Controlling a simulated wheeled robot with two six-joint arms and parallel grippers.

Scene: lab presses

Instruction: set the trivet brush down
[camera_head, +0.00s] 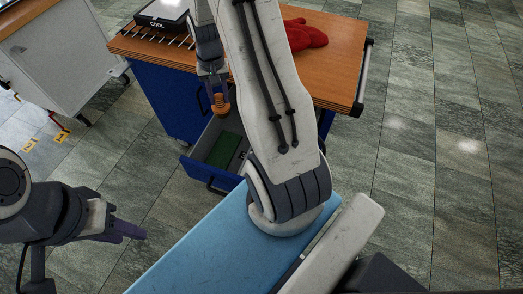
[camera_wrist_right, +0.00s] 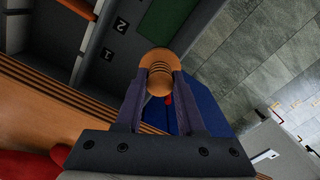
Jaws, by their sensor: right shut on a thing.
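The trivet brush (camera_head: 219,104) looks like an orange-brown, wood-coloured knob with a ridged neck. My right gripper (camera_head: 213,83) is shut on it and holds it above the open drawer (camera_head: 188,165) of the blue cabinet. In the right wrist view the brush (camera_wrist_right: 158,68) sits between the two fingertips of my right gripper (camera_wrist_right: 160,90); its underside is hidden.
A green piece (camera_head: 225,150) lies in the drawer. The wooden cabinet top (camera_head: 340,50) bears red mitts (camera_head: 304,34) and a black device (camera_head: 162,14) marked COOL on a slatted rack. Another cabinet (camera_head: 55,65) stands at the left. Open tiled floor lies to the right.

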